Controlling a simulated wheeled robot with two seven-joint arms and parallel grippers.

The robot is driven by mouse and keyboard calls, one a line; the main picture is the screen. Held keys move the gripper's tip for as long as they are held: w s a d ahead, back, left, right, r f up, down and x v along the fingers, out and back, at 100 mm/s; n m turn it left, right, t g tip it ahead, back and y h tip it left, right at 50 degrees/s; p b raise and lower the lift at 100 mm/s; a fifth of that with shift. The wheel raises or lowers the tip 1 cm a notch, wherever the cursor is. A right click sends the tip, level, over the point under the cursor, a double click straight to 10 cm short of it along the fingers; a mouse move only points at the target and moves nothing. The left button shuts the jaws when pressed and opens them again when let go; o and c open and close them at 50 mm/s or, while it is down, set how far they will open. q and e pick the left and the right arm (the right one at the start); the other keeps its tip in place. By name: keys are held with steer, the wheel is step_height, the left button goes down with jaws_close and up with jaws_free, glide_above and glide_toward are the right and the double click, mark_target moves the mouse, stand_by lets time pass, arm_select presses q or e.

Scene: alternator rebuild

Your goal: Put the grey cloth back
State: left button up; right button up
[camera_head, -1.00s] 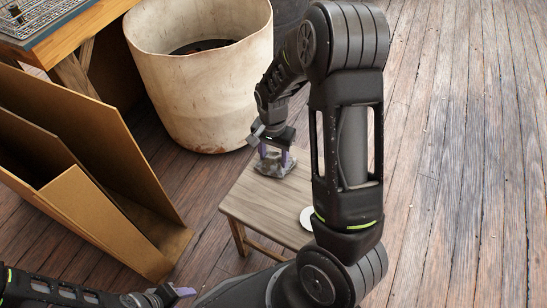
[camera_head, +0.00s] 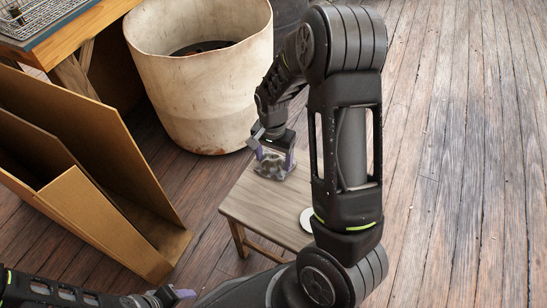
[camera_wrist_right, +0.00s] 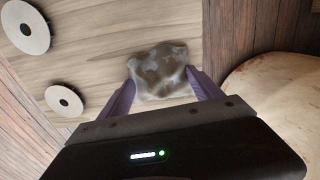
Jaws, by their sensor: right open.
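The grey cloth (camera_head: 272,166) lies crumpled on the far end of the small wooden stool (camera_head: 262,212). In the right wrist view the cloth (camera_wrist_right: 160,70) shows mottled grey on the wood. My right gripper (camera_head: 273,158) is open just above the cloth. Its purple fingers stand on either side of the cloth's near part, and in the wrist view the fingertips (camera_wrist_right: 159,80) are apart with the cloth between and beyond them. Whether they touch it I cannot tell. My left gripper (camera_head: 183,293) shows only partly at the bottom edge; its jaws are unclear.
A large pale bin (camera_head: 200,85) stands close behind the stool. A cardboard box (camera_head: 95,185) with open flaps is at left. Two white discs with dark centres (camera_wrist_right: 26,27) (camera_wrist_right: 65,100) lie on the stool. The plank floor (camera_head: 460,150) at right is clear.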

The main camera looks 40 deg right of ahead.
mark_target(273, 161)
step_height(273, 161, up, 12)
steer(key=p, duration=0.3)
steer(key=shift+p, duration=0.35)
steer(key=shift+a, duration=0.1)
stand_by(0.6)
